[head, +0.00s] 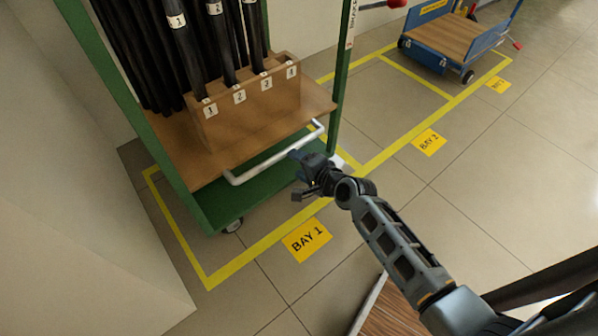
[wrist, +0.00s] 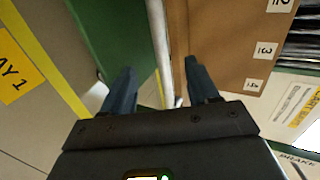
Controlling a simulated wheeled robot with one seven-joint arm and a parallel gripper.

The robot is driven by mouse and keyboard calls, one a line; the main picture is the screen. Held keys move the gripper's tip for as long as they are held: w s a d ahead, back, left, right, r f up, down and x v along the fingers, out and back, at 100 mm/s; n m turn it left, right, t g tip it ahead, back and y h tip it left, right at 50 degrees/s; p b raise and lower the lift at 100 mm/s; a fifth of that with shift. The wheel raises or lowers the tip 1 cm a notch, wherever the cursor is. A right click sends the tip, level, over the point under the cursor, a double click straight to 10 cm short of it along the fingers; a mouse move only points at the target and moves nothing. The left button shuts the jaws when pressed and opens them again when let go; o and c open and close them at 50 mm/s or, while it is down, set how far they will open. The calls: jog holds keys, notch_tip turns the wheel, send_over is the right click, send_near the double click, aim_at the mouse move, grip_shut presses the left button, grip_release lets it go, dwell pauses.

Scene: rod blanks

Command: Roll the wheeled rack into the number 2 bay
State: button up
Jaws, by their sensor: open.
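The wheeled rack has a green frame (head: 112,98), a wooden shelf and a white handle bar (head: 262,160) low on its near side. It stands in the yellow-outlined bay with the BAY 1 sign (head: 307,240). Bay 2, with its sign (head: 429,142), lies to the right and its visible floor is empty. My gripper (head: 300,172) is open at the right part of the handle bar. In the wrist view, the bar (wrist: 158,32) runs between the spread fingers (wrist: 162,78), not clamped. I cannot tell how deep it sits between them.
A wooden block (head: 247,108) with numbered slots and several black rods (head: 185,55) stand on the rack. A blue cart (head: 440,40) occupies the bay beyond. A pale wall lies left of the rack. The tiled floor at the right is open.

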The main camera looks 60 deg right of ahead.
aim_at(284, 156)
jog(key=b+x, duration=0.2)
jog(key=x, duration=0.2)
jog(key=b+x, duration=0.2)
jog(key=x, duration=0.3)
jog(key=shift+w+d+f, duration=0.1)
jog(key=shift+d+f, duration=0.05)
jog(key=shift+d, duration=0.1)
jog(key=shift+w+d, duration=0.1)
jog(key=shift+w, duration=0.15)
grip_shut()
jog(key=shift+b, duration=0.3)
